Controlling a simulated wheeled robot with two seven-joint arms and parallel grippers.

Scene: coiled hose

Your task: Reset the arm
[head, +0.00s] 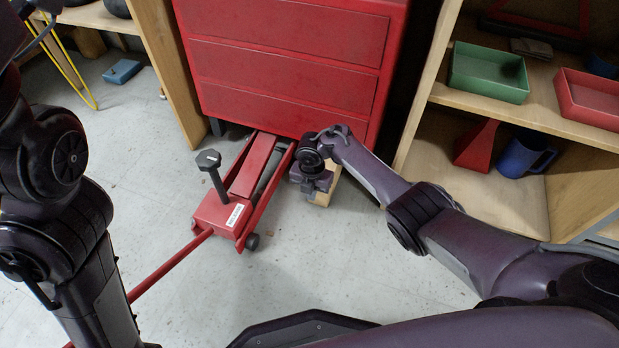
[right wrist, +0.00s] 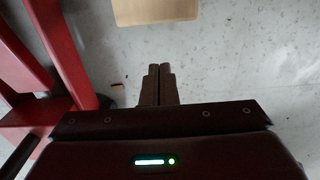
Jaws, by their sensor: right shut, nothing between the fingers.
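My right arm (head: 420,215) reaches in from the right of the head view, out over the floor in front of the red cabinet. My right gripper (head: 316,188) is at its end, pointing down beside the red floor jack (head: 220,210). In the right wrist view its two fingers (right wrist: 157,84) are together with nothing between them, above bare grey floor. My left arm (head: 70,220) fills the left side of the head view. Its gripper does not show. No hose shows in either view.
A red drawer cabinet (head: 290,55) stands behind the jack. A wooden block (head: 327,188) lies by my right gripper and shows in the wrist view (right wrist: 155,10). Right shelves hold a green tray (head: 488,72), a red tray (head: 590,98) and a blue mug (head: 522,156).

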